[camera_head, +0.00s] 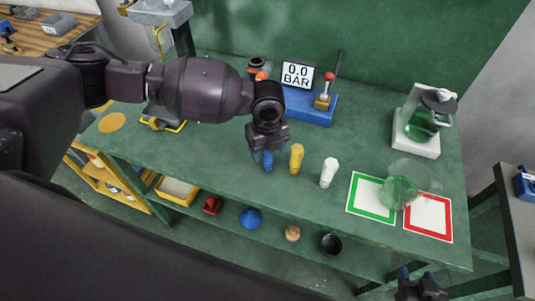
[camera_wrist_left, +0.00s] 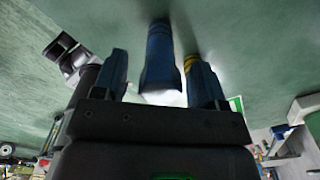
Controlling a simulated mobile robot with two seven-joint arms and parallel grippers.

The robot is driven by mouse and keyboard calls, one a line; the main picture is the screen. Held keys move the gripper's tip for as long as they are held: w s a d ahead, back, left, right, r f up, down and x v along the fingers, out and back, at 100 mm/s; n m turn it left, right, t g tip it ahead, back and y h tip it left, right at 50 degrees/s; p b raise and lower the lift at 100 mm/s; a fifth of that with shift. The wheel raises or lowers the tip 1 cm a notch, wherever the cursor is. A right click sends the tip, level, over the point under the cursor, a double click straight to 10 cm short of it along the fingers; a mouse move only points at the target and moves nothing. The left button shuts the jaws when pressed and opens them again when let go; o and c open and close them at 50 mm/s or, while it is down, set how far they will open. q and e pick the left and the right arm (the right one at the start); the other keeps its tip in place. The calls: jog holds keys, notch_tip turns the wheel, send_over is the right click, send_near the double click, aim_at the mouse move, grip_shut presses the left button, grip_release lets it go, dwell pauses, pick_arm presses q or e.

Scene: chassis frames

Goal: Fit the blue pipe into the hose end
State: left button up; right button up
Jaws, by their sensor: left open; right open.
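The blue pipe (camera_head: 268,163) stands on the green bench, partly hidden under my left gripper (camera_head: 267,152). In the left wrist view the blue pipe (camera_wrist_left: 160,60) shows between the two blue fingers of my left gripper (camera_wrist_left: 160,82), with gaps on both sides. My left gripper is open and holds nothing. A dark fitting with an orange part (camera_head: 258,70) sits at the back of the bench behind my arm; I cannot tell whether it is the hose end. My right gripper (camera_head: 421,288) is at the bottom right, away from the bench objects, open.
A yellow pipe (camera_head: 296,159) and a white pipe (camera_head: 328,172) stand right of the blue one. A 0.0 BAR display (camera_head: 298,75) and red-knobbed lever (camera_head: 328,77) stand behind. Green (camera_head: 358,194) and red (camera_head: 428,232) framed mats and a flask device (camera_head: 422,124) are at right.

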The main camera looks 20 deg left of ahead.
pick_arm(q)
jog(key=shift+f, duration=0.5)
jog(key=shift+c, duration=0.5)
jog(key=c, duration=1)
jog(key=shift+r, duration=0.1)
